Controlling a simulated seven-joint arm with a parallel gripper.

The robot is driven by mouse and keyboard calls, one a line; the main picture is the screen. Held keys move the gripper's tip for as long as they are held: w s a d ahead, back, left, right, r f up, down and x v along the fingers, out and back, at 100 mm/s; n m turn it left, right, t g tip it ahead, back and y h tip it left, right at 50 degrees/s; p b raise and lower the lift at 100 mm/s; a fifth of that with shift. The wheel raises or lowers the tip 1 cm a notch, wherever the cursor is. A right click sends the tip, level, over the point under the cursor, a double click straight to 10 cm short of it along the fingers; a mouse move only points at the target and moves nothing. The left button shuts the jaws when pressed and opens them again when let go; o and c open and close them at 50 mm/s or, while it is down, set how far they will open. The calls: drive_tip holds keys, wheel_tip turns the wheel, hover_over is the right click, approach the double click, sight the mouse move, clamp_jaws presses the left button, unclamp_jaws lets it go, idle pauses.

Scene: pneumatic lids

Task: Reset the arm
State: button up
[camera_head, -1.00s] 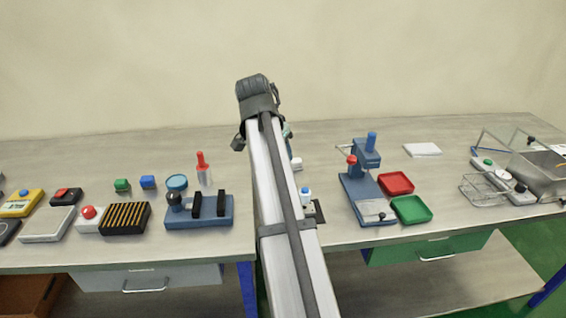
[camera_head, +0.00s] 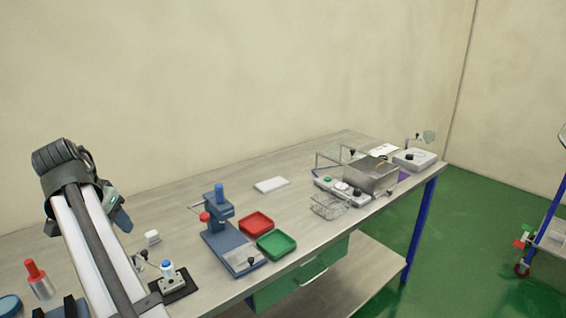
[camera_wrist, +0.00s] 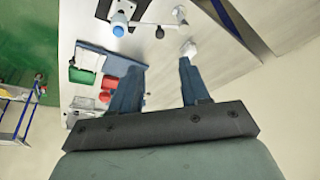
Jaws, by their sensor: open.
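My gripper (camera_head: 119,213) is at the end of my arm at the left of the head view, raised above the bench. In the wrist view my gripper (camera_wrist: 162,78) has its two blue fingers apart, with nothing between them. The small black-based device with a blue knob (camera_head: 168,270) stands on the bench right of my arm. It also shows beyond the fingers in the wrist view (camera_wrist: 119,24). A small white block (camera_head: 152,237) stands behind it.
A blue press (camera_head: 228,240), a red tray (camera_head: 256,223) and a green tray (camera_head: 277,244) stand mid-bench. A metal box (camera_head: 372,175) and wire basket (camera_head: 327,206) are farther right. A red-topped bottle (camera_head: 38,278) is at the left. Green floor (camera_head: 470,250) is open beyond the bench.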

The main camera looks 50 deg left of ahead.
drive_tip(key=w+d+f+m+h, duration=0.1)
drive_tip(key=w+d+f+m, duration=0.1)
drive_tip(key=w+d+f, duration=0.7)
drive_tip(key=w+d+f+m+t+h, duration=0.1)
drive_tip(key=w+d+f, duration=0.5)
drive_tip(key=w, duration=0.5)
drive_tip(key=w+d+f+m+h, duration=0.1)
drive_tip(key=w+d+f+m, duration=0.1)
drive_tip(key=w+d+f, duration=0.7)
drive_tip(key=w+d+f+g+h, duration=0.1)
drive_tip(key=w+d+f+h, duration=0.1)
drive_tip(key=w+d+f, duration=0.7)
drive_tip(key=w+d+f+g+h, duration=0.1)
drive_tip(key=w+d+f, duration=0.6)
drive_tip(key=d+f, duration=0.35)
drive_tip(key=s+d+f+m+g, duration=0.1)
drive_tip(key=d+f+g, duration=0.1)
drive_tip(key=d+f, duration=0.8)
drive_tip(key=s+d+f+m+g, duration=0.1)
drive_tip(key=d+f+g, duration=0.2)
drive_tip(key=d+f, duration=0.75)
drive_tip(key=s+d+f+m+g+y, duration=0.1)
drive_tip(key=s+d+f+g, duration=0.1)
drive_tip(key=s+d, duration=0.7)
drive_tip(key=s+d+f+g+y, duration=0.2)
drive_tip(key=s+d+f, duration=0.2)
drive_tip(key=s+d, duration=0.6)
drive_tip(key=shift+s+d+f+m, duration=0.2)
drive_tip(key=shift+d+f+m, duration=0.2)
drive_tip(key=shift+d, duration=0.85)
